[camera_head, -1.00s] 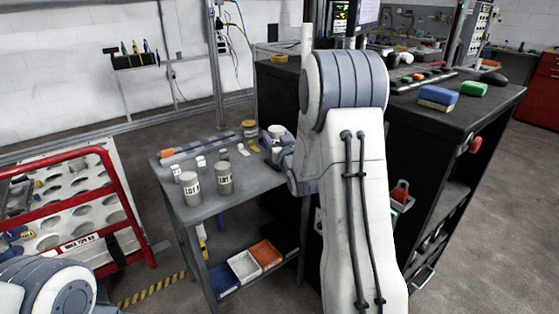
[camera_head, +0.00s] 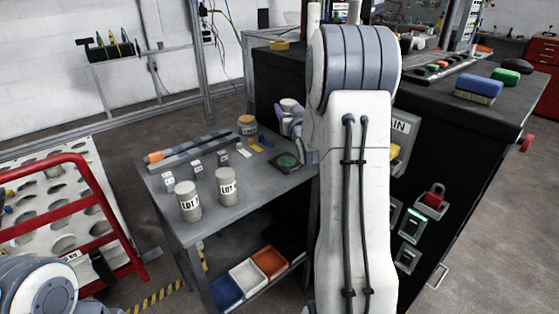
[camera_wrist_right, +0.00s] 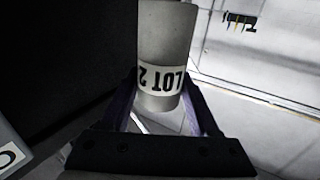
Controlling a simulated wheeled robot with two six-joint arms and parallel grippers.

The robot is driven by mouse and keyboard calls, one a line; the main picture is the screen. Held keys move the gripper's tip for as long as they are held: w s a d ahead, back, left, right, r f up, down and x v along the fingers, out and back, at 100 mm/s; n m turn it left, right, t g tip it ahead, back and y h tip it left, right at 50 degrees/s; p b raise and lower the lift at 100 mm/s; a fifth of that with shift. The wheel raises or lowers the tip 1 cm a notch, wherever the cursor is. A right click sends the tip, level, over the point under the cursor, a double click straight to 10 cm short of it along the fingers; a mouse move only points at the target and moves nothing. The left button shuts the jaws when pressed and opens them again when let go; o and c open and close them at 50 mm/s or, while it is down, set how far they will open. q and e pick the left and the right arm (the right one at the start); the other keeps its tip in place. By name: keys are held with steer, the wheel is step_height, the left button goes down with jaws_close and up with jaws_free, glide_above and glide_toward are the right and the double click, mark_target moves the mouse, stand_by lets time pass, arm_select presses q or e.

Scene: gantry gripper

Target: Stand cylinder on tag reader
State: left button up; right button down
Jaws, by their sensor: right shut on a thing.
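My right gripper (camera_head: 293,116) is shut on a grey cylinder. The held cylinder (camera_wrist_right: 165,50) fills the middle of the right wrist view between the two fingers, its "LOT 2" label upside down there. In the head view the cylinder's pale top (camera_head: 289,103) shows above the gripper, near the cart's far right corner. A dark square pad with a round green top (camera_head: 287,160), which looks like the tag reader, lies on the cart nearer than the gripper. Nothing stands on it. My left gripper is out of view; only part of its arm shows at lower left.
A black cabinet (camera_head: 460,150) borders the cart on the right. A red-railed rack (camera_head: 60,215) stands left.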

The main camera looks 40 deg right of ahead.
steer(key=f, duration=0.6)
steer(key=shift+w+d+f, duration=0.1)
steer(key=shift+w+f, duration=0.2)
steer(key=shift+f+b, duration=0.4)
steer(key=shift+f, duration=1.6)
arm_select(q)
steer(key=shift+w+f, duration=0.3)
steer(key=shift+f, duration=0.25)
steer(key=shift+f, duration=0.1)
arm_select(e)
steer(key=shift+f, duration=0.2)
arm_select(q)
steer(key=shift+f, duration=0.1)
arm_select(e)
steer(key=shift+c, duration=0.6)
jaws_free()
